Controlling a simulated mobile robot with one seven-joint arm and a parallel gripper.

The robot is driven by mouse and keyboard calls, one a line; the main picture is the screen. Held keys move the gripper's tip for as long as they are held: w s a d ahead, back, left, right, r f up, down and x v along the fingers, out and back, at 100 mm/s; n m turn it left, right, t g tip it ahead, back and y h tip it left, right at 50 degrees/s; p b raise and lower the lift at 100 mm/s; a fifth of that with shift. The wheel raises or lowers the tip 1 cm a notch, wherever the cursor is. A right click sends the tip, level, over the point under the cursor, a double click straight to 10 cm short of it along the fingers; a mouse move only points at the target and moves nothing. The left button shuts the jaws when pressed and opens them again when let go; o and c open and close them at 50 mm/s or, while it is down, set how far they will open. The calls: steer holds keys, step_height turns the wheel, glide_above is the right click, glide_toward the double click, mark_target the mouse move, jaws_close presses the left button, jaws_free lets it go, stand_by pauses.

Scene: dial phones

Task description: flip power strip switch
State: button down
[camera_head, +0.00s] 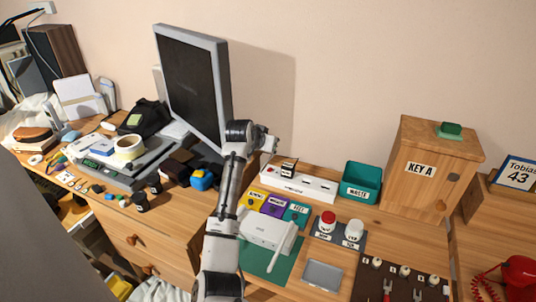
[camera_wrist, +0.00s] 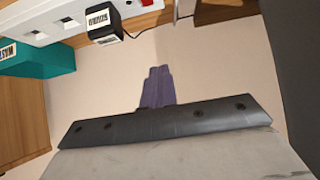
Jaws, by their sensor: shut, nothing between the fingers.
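The white power strip (camera_head: 315,186) lies on the desk against the wall in the head view, with a black plug block (camera_head: 288,168) standing on its left part. In the wrist view the strip (camera_wrist: 60,18) crosses the top left, with the labelled black plug block (camera_wrist: 103,23) beside a red switch (camera_wrist: 147,3) at the top edge. The switch is partly cut off, and its position cannot be told. My gripper (camera_head: 272,144) is above the strip's left end, apart from it. Its fingers (camera_wrist: 157,72) are together and empty in the wrist view.
A monitor (camera_head: 194,85) stands just left of my gripper. A teal WASTE bin (camera_head: 362,182) and a wooden KEY A cabinet (camera_head: 428,168) stand to the right.

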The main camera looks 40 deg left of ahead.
steer(key=shift+w+r+v, duration=0.1)
steer(key=shift+r+v, duration=0.05)
steer(key=shift+v, duration=0.8)
steer(key=shift+w+r+v, duration=0.15)
steer(key=shift+v, duration=0.75)
steer(key=shift+a, duration=0.15)
